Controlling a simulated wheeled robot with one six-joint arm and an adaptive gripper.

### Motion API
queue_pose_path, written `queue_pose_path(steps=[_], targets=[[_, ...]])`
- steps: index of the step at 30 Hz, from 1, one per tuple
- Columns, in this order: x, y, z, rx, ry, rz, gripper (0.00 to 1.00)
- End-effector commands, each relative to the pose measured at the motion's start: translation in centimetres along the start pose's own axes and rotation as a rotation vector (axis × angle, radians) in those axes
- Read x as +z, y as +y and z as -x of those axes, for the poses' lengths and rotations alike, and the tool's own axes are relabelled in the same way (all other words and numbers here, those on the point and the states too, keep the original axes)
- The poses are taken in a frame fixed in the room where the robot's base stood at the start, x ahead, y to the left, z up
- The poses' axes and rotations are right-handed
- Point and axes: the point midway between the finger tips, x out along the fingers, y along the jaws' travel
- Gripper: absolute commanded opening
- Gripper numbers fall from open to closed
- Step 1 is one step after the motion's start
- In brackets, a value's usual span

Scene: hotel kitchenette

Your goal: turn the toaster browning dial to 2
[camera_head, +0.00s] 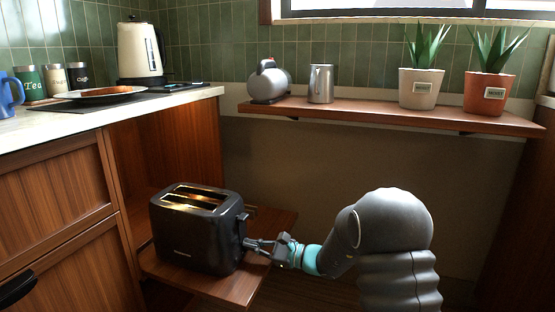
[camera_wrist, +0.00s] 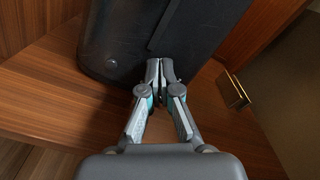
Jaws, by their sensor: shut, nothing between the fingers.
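The black toaster (camera_head: 200,232) stands upright on a low wooden shelf, with two slots on top and a lever on its right end. My gripper (camera_head: 250,243) is at that right end, low down, with its fingertips at or very near the toaster's side. In the wrist view the toaster (camera_wrist: 125,40) fills the top, and my gripper (camera_wrist: 159,65) is shut with its fingertips together against or just in front of the dark face. The browning dial cannot be made out; the fingers may hide it. A small round knob-like spot (camera_wrist: 111,63) shows on the face.
The low wooden shelf (camera_head: 200,285) holds the toaster beside the wooden cabinet (camera_head: 60,200). A wall shelf (camera_head: 380,112) above carries a kettle, a metal jug and two potted plants. The counter at left holds a cream kettle (camera_head: 141,52), canisters and a plate.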

Motion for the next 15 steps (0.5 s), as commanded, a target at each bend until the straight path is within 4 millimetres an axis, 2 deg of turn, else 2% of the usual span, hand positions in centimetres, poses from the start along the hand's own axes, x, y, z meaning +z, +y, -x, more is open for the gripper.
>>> queue_pose_path(steps=[8, 15], targets=[[0.7, -0.1, 0.2, 0.000, -0.001, 0.001, 0.00], [0.7, -0.1, 2.5, -0.002, -0.001, 0.002, 0.00]])
